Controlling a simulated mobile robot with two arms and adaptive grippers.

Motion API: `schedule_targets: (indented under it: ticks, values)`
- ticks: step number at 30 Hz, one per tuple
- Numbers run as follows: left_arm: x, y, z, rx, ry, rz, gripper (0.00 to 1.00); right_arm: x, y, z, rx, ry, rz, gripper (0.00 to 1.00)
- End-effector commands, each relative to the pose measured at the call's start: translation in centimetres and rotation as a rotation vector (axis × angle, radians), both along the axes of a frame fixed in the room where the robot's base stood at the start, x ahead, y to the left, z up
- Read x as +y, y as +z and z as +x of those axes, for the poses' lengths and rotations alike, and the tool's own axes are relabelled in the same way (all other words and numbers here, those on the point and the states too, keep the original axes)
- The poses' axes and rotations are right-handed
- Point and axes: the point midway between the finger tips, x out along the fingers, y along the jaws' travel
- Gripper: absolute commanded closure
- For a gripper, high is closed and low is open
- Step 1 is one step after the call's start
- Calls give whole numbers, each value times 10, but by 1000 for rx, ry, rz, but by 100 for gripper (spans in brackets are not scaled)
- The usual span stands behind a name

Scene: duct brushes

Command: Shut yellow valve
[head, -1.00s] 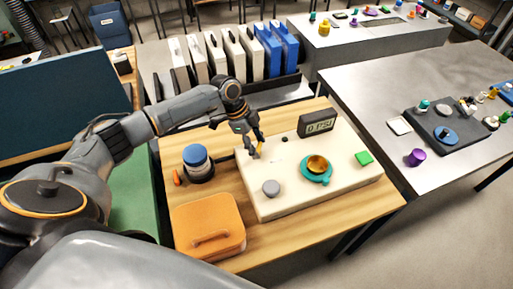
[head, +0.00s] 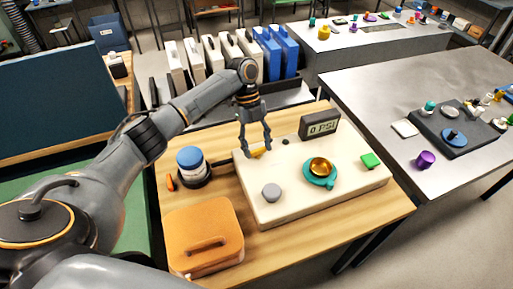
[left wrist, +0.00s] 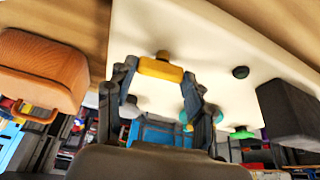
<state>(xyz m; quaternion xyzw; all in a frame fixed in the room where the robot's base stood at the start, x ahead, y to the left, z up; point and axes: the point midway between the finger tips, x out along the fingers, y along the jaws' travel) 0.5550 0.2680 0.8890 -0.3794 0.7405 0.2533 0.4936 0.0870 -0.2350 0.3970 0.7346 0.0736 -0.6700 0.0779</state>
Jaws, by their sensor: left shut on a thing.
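The yellow valve (head: 257,154) is a small bar handle at the back left of the cream panel (head: 262,212). My left gripper (head: 256,151) reaches down from above and is shut on the yellow valve, one finger at each end of the bar. The fingers also show in the left wrist view (left wrist: 160,82). The fingers partly hide the valve in the head view. My right gripper is in neither view.
A gauge reading 0 PSI (head: 320,124), a gold knob on a teal base (head: 320,167), a grey knob (head: 271,192) and a green block (head: 370,160) are on the panel. A blue-topped jar (head: 191,159) and an orange case (head: 205,236) stand on the wooden table to its left.

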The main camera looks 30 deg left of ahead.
Motion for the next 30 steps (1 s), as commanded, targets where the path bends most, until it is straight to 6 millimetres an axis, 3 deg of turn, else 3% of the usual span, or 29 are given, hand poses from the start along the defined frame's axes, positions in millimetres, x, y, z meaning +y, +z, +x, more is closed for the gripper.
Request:
schedule_targets:
  ticks: [9,24,25,28,30]
  values:
    - [-1,0,1,-4,-105,0,79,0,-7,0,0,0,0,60]
    - [-1,1,2,-5,-122,0,79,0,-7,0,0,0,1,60]
    - [-1,1,2,-5,-122,0,43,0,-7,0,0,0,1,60]
    - [-1,1,2,-4,-121,1,25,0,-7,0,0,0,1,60]
    - [-1,1,1,-3,-121,0,25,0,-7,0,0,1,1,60]
